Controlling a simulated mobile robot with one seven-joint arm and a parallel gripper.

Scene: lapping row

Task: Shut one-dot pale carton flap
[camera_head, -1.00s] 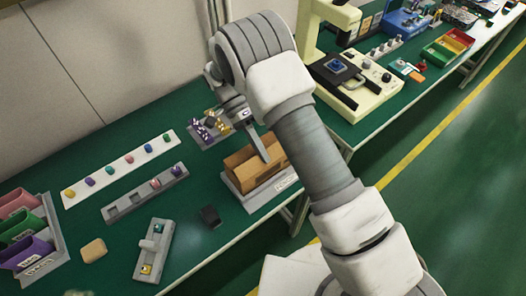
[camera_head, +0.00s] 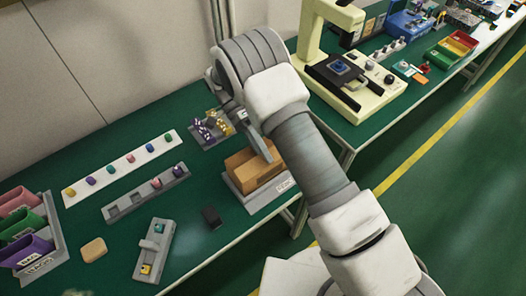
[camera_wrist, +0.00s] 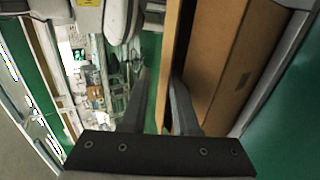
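A tan cardboard carton (camera_head: 245,165) sits in a grey holder (camera_head: 262,200) near the table's front edge. In the wrist view its brown wall (camera_wrist: 232,60) fills the right side, and a thin upright flap (camera_wrist: 170,45) shows edge-on. My gripper (camera_wrist: 162,80) has its two fingers apart, one on each side of this flap's edge. I cannot tell whether either finger touches it. In the head view my gripper (camera_head: 268,157) is over the carton, and one finger slants down to it. No dot mark is readable on the flap.
A grey block with purple and yellow pieces (camera_head: 212,130) stands behind the carton. A small black block (camera_head: 211,217) lies at its left. A cream machine (camera_head: 350,85) stands on the table at the right.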

